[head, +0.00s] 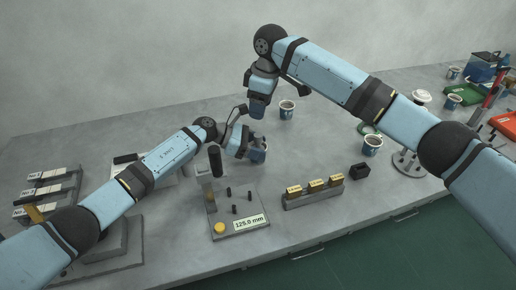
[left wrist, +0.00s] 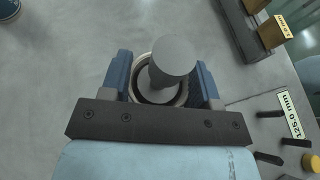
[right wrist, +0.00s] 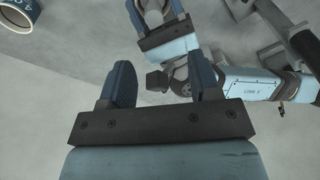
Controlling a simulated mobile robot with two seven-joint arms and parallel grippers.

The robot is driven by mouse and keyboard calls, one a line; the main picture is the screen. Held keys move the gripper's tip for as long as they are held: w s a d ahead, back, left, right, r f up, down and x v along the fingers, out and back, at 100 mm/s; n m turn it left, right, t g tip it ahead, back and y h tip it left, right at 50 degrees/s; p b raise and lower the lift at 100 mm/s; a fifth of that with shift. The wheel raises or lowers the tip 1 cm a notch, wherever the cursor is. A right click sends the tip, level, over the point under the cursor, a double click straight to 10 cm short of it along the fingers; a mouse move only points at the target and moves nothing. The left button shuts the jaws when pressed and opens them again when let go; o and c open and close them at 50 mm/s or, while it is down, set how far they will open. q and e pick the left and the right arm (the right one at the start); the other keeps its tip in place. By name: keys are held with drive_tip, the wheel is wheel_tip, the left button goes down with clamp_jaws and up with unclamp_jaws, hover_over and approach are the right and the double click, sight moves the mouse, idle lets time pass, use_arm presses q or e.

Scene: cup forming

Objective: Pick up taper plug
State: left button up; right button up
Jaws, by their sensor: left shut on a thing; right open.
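My left gripper (head: 246,146) is shut on a cup (head: 262,153) over the middle of the table. In the left wrist view, the cup's pale rim (left wrist: 143,96) sits between the fingers. A grey round-topped plug (left wrist: 172,58), which looks like the taper plug, stands in the cup mouth; its lower end is hidden. My right gripper (head: 258,108) is above and behind the left one. In the right wrist view it is open (right wrist: 165,78) and empty, with the left gripper (right wrist: 158,22) farther off beyond its fingers.
A gauge plate (head: 236,216) marked 125.0 mm with small pegs stands in front, with a dark upright handle (head: 215,160) behind. A rail of gold blocks (head: 314,187) and a dark block (head: 360,171) lie right. Cups stand behind (head: 287,109) and right (head: 372,146).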

drive_tip(key=d+t+y, duration=0.2)
drive_tip(key=d+y, duration=0.2)
drive_tip(key=d, duration=0.2)
approach(259, 135)
drive_tip(key=w+x, duration=0.1)
drive_tip(key=x, duration=0.3)
drive_tip(key=shift+s+x, duration=0.2)
drive_tip(key=shift+x, duration=0.95)
drive_tip(key=shift+s+x, duration=0.2)
drive_tip(key=shift+x, duration=1)
drive_tip(key=shift+s, duration=0.1)
clamp_jaws()
